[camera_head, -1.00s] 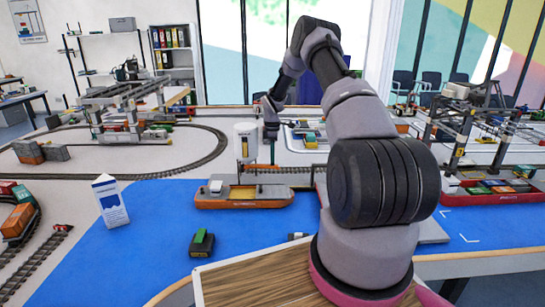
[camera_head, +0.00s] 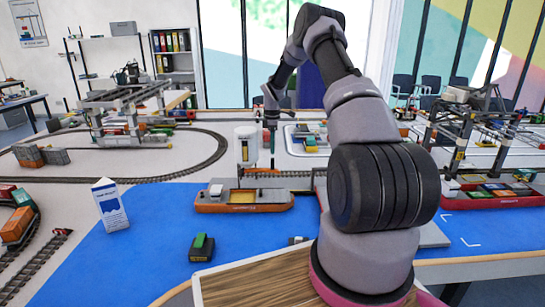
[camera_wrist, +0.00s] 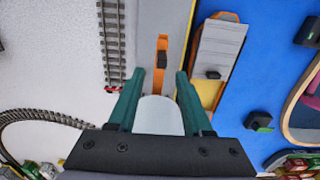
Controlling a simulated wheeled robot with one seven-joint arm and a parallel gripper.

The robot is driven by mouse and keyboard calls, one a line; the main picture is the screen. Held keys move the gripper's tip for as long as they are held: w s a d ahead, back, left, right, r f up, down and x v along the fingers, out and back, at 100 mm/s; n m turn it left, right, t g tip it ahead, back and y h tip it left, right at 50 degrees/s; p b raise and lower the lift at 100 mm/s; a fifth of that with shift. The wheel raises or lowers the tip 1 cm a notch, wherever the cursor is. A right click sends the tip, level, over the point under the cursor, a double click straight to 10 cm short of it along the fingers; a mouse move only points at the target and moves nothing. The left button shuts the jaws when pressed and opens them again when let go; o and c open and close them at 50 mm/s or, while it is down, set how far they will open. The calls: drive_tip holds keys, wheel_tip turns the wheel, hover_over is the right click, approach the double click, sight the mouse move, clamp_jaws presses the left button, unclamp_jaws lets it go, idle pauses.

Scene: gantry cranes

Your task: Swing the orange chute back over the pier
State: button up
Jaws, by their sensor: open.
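The orange chute (camera_wrist: 162,48) shows in the wrist view as a narrow bar with a dark block on it. It runs lengthwise over the grey pier strip (camera_wrist: 148,20), beside the boat rather than across it. In the head view the chute (camera_head: 264,171) is small, low beside the white silo (camera_head: 246,143). The silo's white top (camera_wrist: 160,116) lies between my green fingers in the wrist view. My gripper (camera_wrist: 160,73) is open, with one finger on each side of the chute's near end and a visible gap to each. The gripper also shows in the head view (camera_head: 271,146).
The orange-and-grey boat (camera_head: 243,202) lies on the blue water (camera_head: 150,235) along the pier. A dark floating block with a green top (camera_head: 201,246) and a white-blue sign (camera_head: 110,204) stand nearer. Railway track (camera_wrist: 112,45) runs left of the pier in the wrist view.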

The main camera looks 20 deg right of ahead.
drive_tip(key=shift+r, duration=2.1)
drive_tip(key=shift+r, duration=0.1)
drive_tip(key=s+a+r+m+t, duration=0.1)
drive_tip(key=s+a+r+m, duration=0.2)
drive_tip(key=s+r, duration=0.45)
drive_tip(key=s+a+r+m+t, duration=0.1)
drive_tip(key=s+a+r+m, duration=0.2)
drive_tip(key=r, duration=0.8)
drive_tip(key=s+a+r+m+t, duration=0.1)
drive_tip(key=s+a+r+m, duration=0.15)
drive_tip(key=s+r, duration=0.55)
drive_tip(key=s+a+r+m+t, duration=0.1)
drive_tip(key=s+m, duration=0.2)
drive_tip(key=s, duration=0.5)
drive_tip(key=s+a+r+m+t+y, duration=0.1)
drive_tip(key=s+a+r+m, duration=0.1)
drive_tip(key=s, duration=0.7)
drive_tip(key=s+a+r+m+t+y, duration=0.1)
drive_tip(key=s+m+t, duration=0.1)
drive_tip(key=s+m, duration=0.3)
drive_tip(key=s, duration=0.3)
drive_tip(key=shift+s+a+r, duration=0.15)
drive_tip(key=shift+a+r, duration=0.05)
drive_tip(key=shift+r, duration=0.15)
